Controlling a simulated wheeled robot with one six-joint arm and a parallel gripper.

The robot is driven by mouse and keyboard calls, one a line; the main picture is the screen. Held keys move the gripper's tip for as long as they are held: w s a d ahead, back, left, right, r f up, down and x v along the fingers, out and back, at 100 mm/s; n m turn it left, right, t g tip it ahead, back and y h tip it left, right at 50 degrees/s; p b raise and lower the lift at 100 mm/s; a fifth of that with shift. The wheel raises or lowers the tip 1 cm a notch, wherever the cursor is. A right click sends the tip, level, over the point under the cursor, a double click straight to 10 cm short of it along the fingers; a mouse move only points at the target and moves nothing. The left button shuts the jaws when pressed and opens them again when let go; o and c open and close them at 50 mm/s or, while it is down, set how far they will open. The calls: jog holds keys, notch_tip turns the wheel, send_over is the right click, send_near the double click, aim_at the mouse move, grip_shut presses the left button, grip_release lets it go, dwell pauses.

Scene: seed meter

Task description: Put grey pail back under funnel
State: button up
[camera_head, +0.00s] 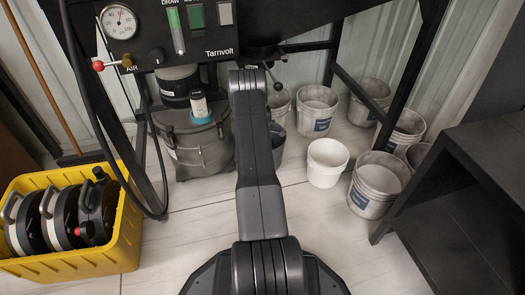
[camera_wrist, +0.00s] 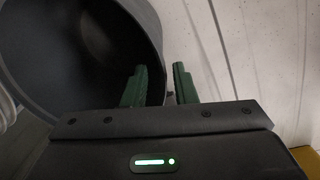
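The dark grey pail (camera_head: 278,142) stands on the floor below the machine, partly hidden behind my arm in the head view. In the wrist view the pail (camera_wrist: 90,50) fills the upper left, its open mouth toward the camera. My gripper (camera_wrist: 160,80) is at the pail's rim, one green finger inside the mouth and the other outside the wall. The fingers are apart, with a visible gap beside the wall, and look open. In the head view the gripper is hidden behind my arm. A dark outlet with a ball-ended lever (camera_head: 277,86) hangs above; I cannot clearly make out the funnel.
A white pail (camera_head: 326,162) and several pale labelled buckets (camera_head: 376,185) stand to the right. A grey vacuum canister (camera_head: 198,145) is left of my arm. A yellow crate (camera_head: 110,258) is at left, a black shelf (camera_head: 470,190) at right. The front floor is clear.

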notch_tip(320, 180, up, 11)
jog(key=p, duration=0.3)
jog(key=shift+s, duration=0.4)
jog(key=f+b, duration=0.1)
jog(key=f, duration=0.3)
jog(key=f+b, duration=0.1)
jog(key=f, duration=0.3)
jog(key=w+f+b, duration=0.1)
jog(key=f+b, duration=0.1)
jog(key=f, duration=0.2)
jog(key=shift+f, duration=0.3)
notch_tip(320, 180, up, 3)
jog(key=shift+p, duration=0.65)
jog(key=shift+r, duration=0.6)
